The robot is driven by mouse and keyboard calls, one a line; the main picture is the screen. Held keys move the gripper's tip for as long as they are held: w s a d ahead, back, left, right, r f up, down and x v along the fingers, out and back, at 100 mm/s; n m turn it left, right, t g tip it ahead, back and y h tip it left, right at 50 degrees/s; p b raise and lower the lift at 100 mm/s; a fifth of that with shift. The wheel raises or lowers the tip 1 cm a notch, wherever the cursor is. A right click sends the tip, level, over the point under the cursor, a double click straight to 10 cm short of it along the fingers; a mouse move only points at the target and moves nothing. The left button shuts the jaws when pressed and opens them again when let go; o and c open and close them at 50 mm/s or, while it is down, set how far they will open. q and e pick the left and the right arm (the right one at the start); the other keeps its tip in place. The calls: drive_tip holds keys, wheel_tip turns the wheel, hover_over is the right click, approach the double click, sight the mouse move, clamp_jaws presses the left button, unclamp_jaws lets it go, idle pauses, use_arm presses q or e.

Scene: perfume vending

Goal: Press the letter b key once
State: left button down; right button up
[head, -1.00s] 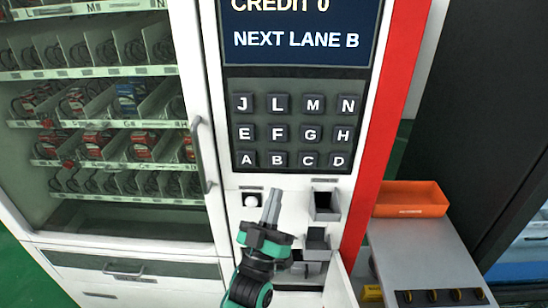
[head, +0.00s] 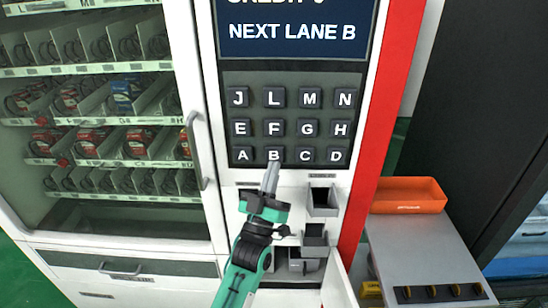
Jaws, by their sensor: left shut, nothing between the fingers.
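The keypad (head: 292,127) is a dark panel of lettered keys on the vending machine front. The letter B key (head: 274,154) is in its bottom row, between A (head: 243,154) and C (head: 305,155). My left gripper (head: 272,168) is shut and empty, with its grey fingertips pointing up at the lower edge of the B key. The tips overlap the key's lower part in the picture; I cannot tell whether they touch it. The display (head: 292,32) above reads "NEXT LANE B". My right gripper is not in view.
The glass-fronted shelves (head: 100,120) with packets are on the left, with a door handle (head: 194,150) beside the keypad. Small open bins (head: 320,200) sit below the keypad. An orange tray (head: 408,195) rests on a grey counter (head: 420,250) at the right.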

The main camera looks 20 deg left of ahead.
use_arm(q)
drive_tip(key=shift+w+a, duration=0.2)
drive_tip(key=shift+w, duration=0.4)
drive_tip(key=shift+w, duration=0.15)
idle(1.6)
drive_tip(key=shift+w+a, duration=0.1)
drive_tip(key=shift+w, duration=0.15)
drive_tip(key=shift+w+a, duration=0.15)
drive_tip(key=shift+w, duration=0.25)
idle(0.7)
drive_tip(key=shift+s, duration=0.1)
drive_tip(key=shift+s+d, duration=0.3)
drive_tip(key=shift+s, duration=0.45)
